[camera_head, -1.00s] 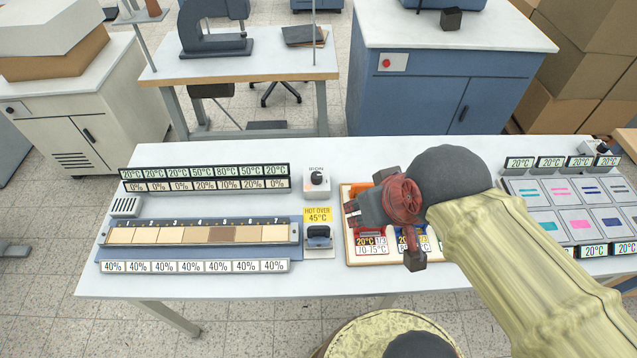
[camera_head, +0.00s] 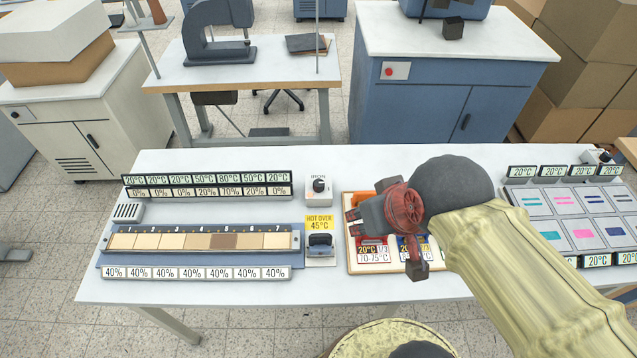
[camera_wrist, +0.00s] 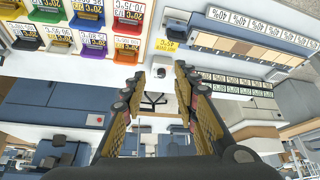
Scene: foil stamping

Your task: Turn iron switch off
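The iron switch is a small white box with a dark round knob (camera_head: 318,186) at the table's back middle. It also shows between my fingers in the wrist view (camera_wrist: 163,67), seen upside down. Its exact on or off setting is too small to read. The small iron (camera_head: 320,243) sits below it on a pale pad, by a yellow 45°C sign (camera_head: 319,222). My gripper (camera_head: 353,222) is to the right of and nearer than the switch, above the left edge of the foil tray. Its fingers are apart and empty in the wrist view (camera_wrist: 160,74).
The cream tray (camera_head: 351,265) of coloured foil bins lies under my gripper. A strip holder (camera_head: 104,239) with numbered samples and temperature displays lies at left. A panel of pads (camera_head: 507,190) is at right. The tabletop between switch and tray is narrow.

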